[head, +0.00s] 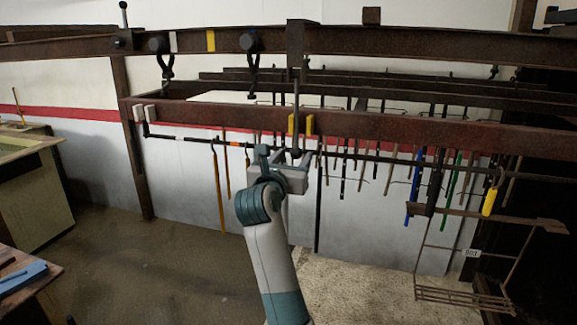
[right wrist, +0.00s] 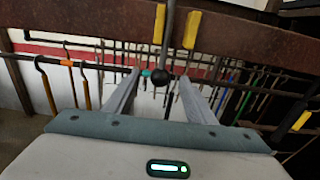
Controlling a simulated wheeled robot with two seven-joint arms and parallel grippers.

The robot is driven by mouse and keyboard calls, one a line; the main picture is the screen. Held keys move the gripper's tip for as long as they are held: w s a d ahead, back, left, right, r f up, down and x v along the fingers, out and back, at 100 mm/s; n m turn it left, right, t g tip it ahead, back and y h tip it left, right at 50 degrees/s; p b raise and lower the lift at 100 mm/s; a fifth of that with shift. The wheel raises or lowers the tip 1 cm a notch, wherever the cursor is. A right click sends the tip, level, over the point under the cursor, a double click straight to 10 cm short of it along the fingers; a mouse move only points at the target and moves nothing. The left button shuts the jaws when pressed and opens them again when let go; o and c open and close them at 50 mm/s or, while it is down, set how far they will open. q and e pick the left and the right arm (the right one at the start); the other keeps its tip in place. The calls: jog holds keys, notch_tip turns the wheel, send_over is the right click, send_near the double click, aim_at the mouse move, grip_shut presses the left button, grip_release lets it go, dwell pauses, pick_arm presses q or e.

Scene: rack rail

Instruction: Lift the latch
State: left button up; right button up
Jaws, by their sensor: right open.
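A grey metal rod (head: 296,100), which looks like the latch handle, hangs down in front of the rusty front beam (head: 400,125) between two yellow marks (head: 309,124). In the right wrist view the rod (right wrist: 168,30) ends in a black ball knob (right wrist: 160,77). My right gripper (head: 284,158) is just below the beam. Its two fingers (right wrist: 160,84) are open, one on each side of the knob in the picture. I see no clear contact; the depth between knob and fingers is hard to judge. My left gripper is not in view.
An upper beam (head: 400,42) carries black hooks. A wire basket (head: 455,295) hangs at the right. A workbench (head: 30,190) stands at the left. The floor at left centre is clear.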

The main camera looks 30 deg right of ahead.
aim_at(295, 155)
jog(key=shift+x, duration=1.75)
jog(key=shift+c, duration=0.3)
jog(key=c, duration=0.9)
jog(key=shift+o, duration=0.2)
